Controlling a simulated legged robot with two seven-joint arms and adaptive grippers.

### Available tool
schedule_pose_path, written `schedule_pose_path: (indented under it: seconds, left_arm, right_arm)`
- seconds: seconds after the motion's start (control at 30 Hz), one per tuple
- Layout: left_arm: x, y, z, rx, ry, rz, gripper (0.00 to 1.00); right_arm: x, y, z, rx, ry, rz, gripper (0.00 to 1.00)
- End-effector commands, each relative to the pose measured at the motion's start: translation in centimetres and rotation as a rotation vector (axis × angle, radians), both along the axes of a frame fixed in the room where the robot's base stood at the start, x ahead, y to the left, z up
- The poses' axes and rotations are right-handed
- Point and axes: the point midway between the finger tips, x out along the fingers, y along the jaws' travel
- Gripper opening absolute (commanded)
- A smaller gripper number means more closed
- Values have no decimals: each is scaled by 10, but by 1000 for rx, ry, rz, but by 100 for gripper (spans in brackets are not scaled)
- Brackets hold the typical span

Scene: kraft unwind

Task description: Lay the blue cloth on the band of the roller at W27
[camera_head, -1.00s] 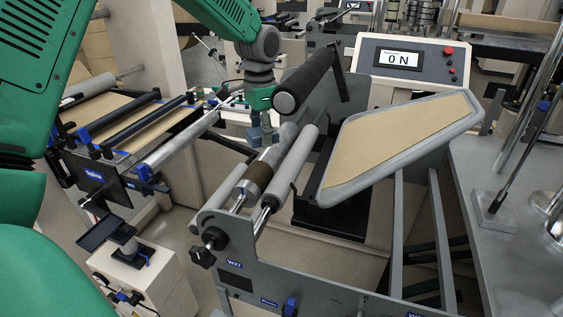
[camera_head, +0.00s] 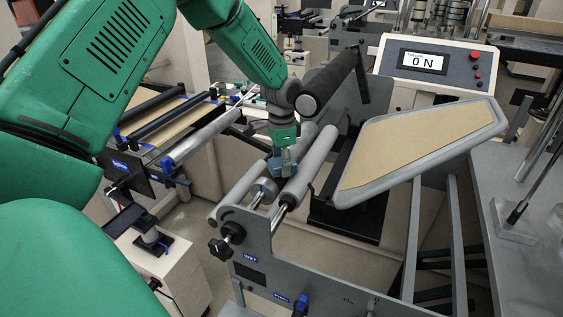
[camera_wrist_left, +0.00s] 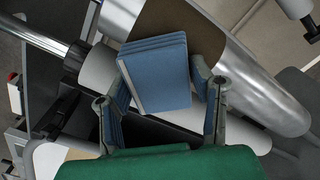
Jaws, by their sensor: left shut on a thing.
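My left gripper (camera_head: 283,165) is shut on the folded blue cloth (camera_wrist_left: 155,75), which hangs over the W27 roller; the blue cloth also shows in the head view (camera_head: 276,167). In the left wrist view my left gripper's fingers (camera_wrist_left: 165,97) stand on both sides of the layered cloth. The brown band (camera_wrist_left: 182,24) lies around the shiny metal roller (camera_wrist_left: 262,92), beyond and partly behind the cloth. I cannot tell whether cloth and band touch. The W27 label (camera_head: 250,258) is on the frame's front plate. My right gripper is not in view.
A grey roller (camera_head: 309,165) runs close beside on the right. A dark thick roller (camera_head: 328,85) stands above and behind the gripper. A tilted tan panel (camera_head: 420,150) is to the right.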

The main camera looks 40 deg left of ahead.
Motion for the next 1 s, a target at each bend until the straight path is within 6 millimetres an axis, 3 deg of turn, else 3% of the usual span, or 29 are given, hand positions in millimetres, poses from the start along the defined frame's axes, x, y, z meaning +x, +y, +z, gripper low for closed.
schedule_pose_path:
  seconds: [0.17,0.2,0.27,0.67,1.0]
  left_arm:
    - [-1,7,-5,-7,1,3,25]
    - [-1,8,-6,-8,1,3,52]
    - [-1,8,-6,-8,1,3,70]
    - [1,-4,9,4,-3,2,70]
    - [1,3,74,-3,-5,3,70]
  right_arm:
    - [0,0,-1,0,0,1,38]
    - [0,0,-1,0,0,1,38]
    - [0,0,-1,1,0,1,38]
    - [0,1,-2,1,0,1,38]
    - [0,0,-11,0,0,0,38]
